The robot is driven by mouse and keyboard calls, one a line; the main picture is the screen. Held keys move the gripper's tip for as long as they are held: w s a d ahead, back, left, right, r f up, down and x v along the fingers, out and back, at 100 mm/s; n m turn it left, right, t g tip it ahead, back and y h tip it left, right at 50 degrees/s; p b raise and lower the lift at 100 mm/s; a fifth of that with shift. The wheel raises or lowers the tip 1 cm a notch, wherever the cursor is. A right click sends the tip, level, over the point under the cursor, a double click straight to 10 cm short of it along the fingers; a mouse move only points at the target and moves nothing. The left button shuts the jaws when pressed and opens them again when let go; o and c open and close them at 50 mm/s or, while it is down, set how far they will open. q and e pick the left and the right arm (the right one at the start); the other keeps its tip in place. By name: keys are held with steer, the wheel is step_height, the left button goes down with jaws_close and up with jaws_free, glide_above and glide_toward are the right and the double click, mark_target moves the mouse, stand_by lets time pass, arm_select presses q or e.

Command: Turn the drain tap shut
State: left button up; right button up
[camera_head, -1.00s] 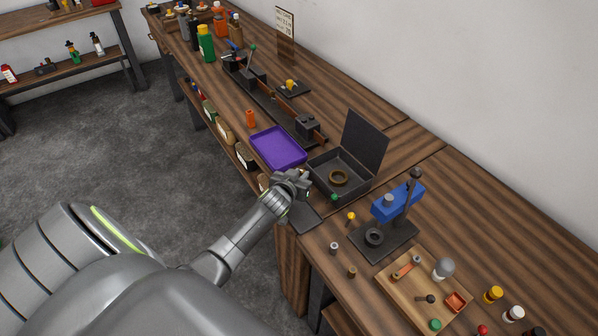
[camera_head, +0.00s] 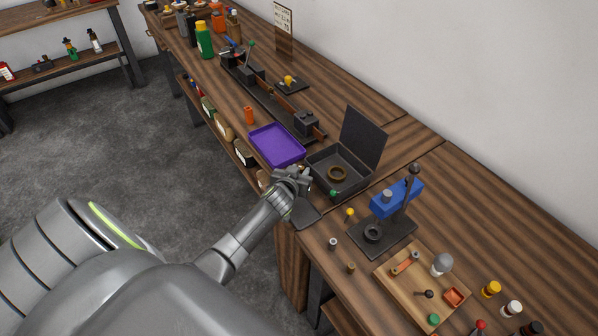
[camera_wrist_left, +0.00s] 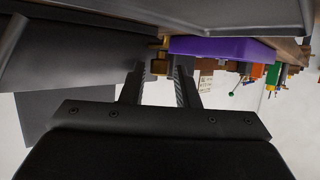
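The open black box (camera_head: 350,184) with a raised lid stands on the bench, a brass-coloured ring (camera_head: 337,173) inside it. My left gripper (camera_head: 303,175) is at the box's front left side, by the purple tray's near corner. In the left wrist view its two dark fingers (camera_wrist_left: 161,68) are apart. A small brass-coloured part (camera_wrist_left: 161,45), possibly the drain tap, shows in line with the gap between the fingertips. I cannot tell whether they touch it. In the head view the gripper hides that spot. My right gripper is not in view.
The purple tray (camera_head: 276,146) lies left of the box. A green-knobbed part (camera_head: 334,193) is at the box's near side, beside a yellow-topped pin (camera_head: 349,212). A blue press (camera_head: 397,197) and a wooden tray (camera_head: 408,300) stand to the right. The bench's front edge runs under my arm.

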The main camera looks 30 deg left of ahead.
arm_select(q)
steer(key=shift+o, duration=0.8)
steer(key=shift+a+m+h+b, duration=0.1)
steer(key=shift+m+h+b, duration=0.2)
steer(key=shift+m+h, duration=0.2)
steer(key=shift+a+f+m+t+h+b, duration=0.1)
steer(key=shift+m+t+h+b, duration=0.2)
steer(key=shift+m+h+b, duration=0.55)
steer(key=m+h+b, duration=0.2)
steer(key=h+b, duration=0.1)
steer(key=b, duration=0.5)
steer(key=a+m+g+h+b, duration=0.1)
steer(key=m+h+b, duration=0.2)
steer(key=b, duration=0.6)
steer(key=shift+w+a+f, duration=0.1)
steer(key=shift+a+f, duration=0.05)
steer(key=shift+f, duration=0.05)
steer(key=r+p+v, duration=0.1)
steer(key=p+v, duration=0.5)
steer(key=v, duration=1.2)
steer(key=s+a+f+n+y, duration=0.2)
steer(key=a+f, duration=0.4)
steer(key=f, duration=0.3)
steer(key=s+a+f+n+g+y, duration=0.1)
steer(key=s+a+f+n+y, duration=0.1)
steer(key=a+f, duration=0.4)
step_height(320, 180, down, 5)
steer(key=shift+s+r+y, duration=0.25)
steer(key=shift+s+y, duration=0.25)
steer(key=shift+y, duration=0.65)
